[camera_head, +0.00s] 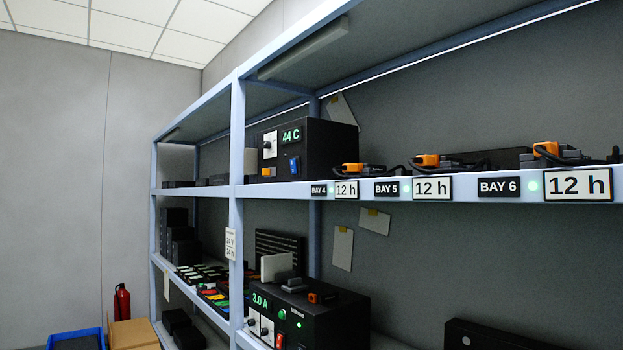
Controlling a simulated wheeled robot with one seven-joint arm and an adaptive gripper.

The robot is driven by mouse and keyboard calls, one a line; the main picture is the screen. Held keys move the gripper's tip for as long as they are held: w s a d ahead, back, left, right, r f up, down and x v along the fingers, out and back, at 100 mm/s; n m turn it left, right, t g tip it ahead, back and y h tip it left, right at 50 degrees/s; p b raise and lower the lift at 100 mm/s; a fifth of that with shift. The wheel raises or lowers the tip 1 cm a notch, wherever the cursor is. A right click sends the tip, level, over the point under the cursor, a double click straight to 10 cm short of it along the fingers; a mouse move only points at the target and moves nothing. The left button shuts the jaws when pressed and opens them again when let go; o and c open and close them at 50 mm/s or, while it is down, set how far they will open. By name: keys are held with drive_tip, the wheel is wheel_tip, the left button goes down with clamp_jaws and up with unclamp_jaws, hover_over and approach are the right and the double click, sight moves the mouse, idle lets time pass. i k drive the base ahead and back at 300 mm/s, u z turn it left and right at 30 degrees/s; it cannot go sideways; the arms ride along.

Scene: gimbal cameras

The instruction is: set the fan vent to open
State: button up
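My gripper is not in view. No part is clearly labelled as a fan vent. A black box (322,150) on the upper shelf has a green "44 C" display (291,136), a white panel with a dark knob (269,145), a blue switch (294,164) and a small orange part (266,172). A black slatted panel (280,243) stands on the lower shelf, partly hidden behind a pale upright plate (276,266). I cannot tell whether either is the vent, or its setting.
A black unit (335,322) showing "3.0 A" sits on the lower shelf. Orange-and-black connectors (432,160) with cables line the upper shelf above the bay labels (432,188). A blue shelf post (237,200) stands in front. A fire extinguisher (122,302), cardboard box (133,334) and blue bin (78,339) are at lower left.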

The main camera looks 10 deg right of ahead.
sight(267, 173)
drive_tip(key=i, duration=0.1)
drive_tip(key=k, duration=0.3)
drive_tip(key=u, duration=0.55)
drive_tip(key=i, duration=1.4)
drive_tip(key=z, duration=0.25)
